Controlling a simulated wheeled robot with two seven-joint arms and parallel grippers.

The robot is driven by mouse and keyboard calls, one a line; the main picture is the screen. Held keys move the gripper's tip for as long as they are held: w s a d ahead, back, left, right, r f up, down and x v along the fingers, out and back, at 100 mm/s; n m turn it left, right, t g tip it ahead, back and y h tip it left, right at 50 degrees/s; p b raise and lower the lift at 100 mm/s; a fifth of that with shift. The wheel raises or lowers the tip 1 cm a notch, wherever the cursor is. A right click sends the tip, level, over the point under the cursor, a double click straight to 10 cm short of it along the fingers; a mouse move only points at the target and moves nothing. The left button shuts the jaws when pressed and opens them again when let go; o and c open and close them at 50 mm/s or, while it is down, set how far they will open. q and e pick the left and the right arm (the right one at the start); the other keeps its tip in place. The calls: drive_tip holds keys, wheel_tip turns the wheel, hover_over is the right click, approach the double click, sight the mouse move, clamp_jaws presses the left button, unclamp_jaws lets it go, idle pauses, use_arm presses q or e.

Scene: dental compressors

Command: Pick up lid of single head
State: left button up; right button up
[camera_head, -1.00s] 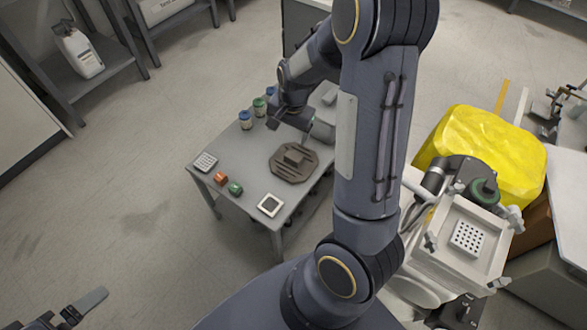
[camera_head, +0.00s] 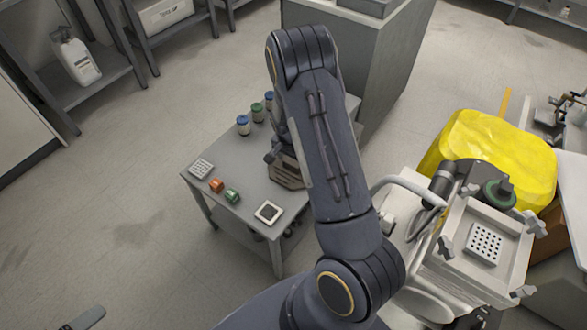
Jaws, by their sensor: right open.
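A low grey table (camera_head: 246,188) stands left of centre. On it a brown block-like part (camera_head: 287,174) shows beside my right arm; the arm hides most of it. I cannot tell for certain which thing is the lid. My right gripper (camera_head: 271,156) is mostly hidden behind its own arm, low over the table by the brown part. It is open; any contact is hidden. A compressor (camera_head: 450,235) with a pale square frame on top and a perforated white block (camera_head: 484,243) stands at right. Only a tip of my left gripper (camera_head: 86,319) shows at bottom left.
Blue- and green-lidded jars (camera_head: 243,125) stand at the table's back. A white perforated block (camera_head: 201,168), an orange part (camera_head: 216,185), a green part (camera_head: 232,196) and a framed square (camera_head: 268,212) lie in front. A yellow wrapped bulk (camera_head: 490,155) stands at right. Floor at left is clear.

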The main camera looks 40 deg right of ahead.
drive_tip(key=shift+d+f, duration=0.1)
drive_tip(key=shift+f, duration=0.3)
drive_tip(key=shift+r, duration=0.1)
drive_tip(key=c, duration=1.5)
drive_tip(key=shift+c, duration=0.2)
